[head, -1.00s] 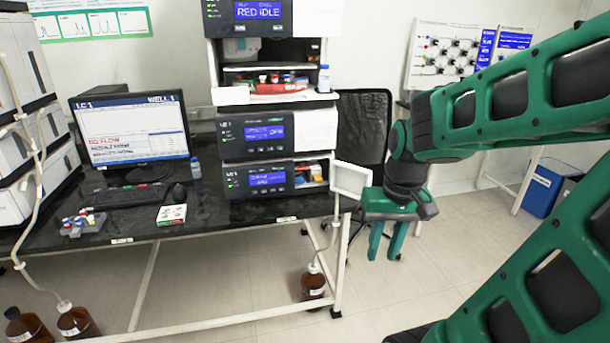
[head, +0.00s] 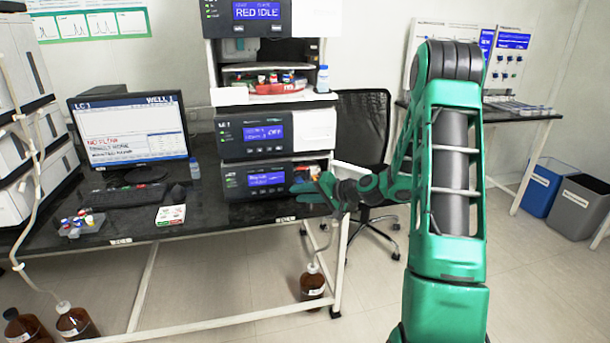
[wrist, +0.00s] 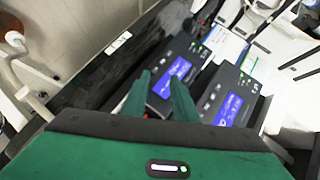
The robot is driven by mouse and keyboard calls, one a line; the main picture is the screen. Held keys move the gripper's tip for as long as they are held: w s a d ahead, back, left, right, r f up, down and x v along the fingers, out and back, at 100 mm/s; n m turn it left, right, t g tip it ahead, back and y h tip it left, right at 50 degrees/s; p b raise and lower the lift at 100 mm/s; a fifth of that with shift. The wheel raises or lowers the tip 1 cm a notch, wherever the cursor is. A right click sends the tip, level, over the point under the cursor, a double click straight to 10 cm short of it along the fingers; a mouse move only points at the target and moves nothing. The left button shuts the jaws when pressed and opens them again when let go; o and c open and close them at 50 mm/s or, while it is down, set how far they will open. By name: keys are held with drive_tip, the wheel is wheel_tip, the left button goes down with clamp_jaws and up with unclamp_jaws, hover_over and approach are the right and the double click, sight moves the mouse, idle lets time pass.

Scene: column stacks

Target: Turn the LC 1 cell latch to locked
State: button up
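The LC 1 stack stands on the black bench, with several blue-screened modules. Its lowest module (head: 240,181) has a blue screen, and my gripper covers its right end. The module above (head: 240,138) has a white panel at right. In the wrist view, two module screens (wrist: 180,68) show at a slant beyond my fingers. My gripper (head: 305,187) is at the right front of the lowest module. In the wrist view (wrist: 158,76) its two green fingers stand apart with nothing seen held. I cannot make out the cell latch or its position; touching cannot be told.
A monitor (head: 130,126) reads "NO FLOW", with a keyboard (head: 124,195) before it. A vial rack (head: 82,225) and a small white box (head: 171,216) lie near the bench edge. A brown bottle (head: 312,287) stands below. A chair (head: 362,125) is close behind my arm.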

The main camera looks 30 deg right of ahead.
drive_tip(key=w+d+m+t, duration=0.3)
drive_tip(key=d, duration=0.2)
drive_tip(key=m+t+h, duration=0.3)
drive_tip(key=m+h, duration=0.1)
drive_tip(key=m, duration=0.1)
approach(302, 169)
drive_tip(key=w, duration=0.8)
drive_tip(key=shift+f, duration=0.1)
clamp_jaws()
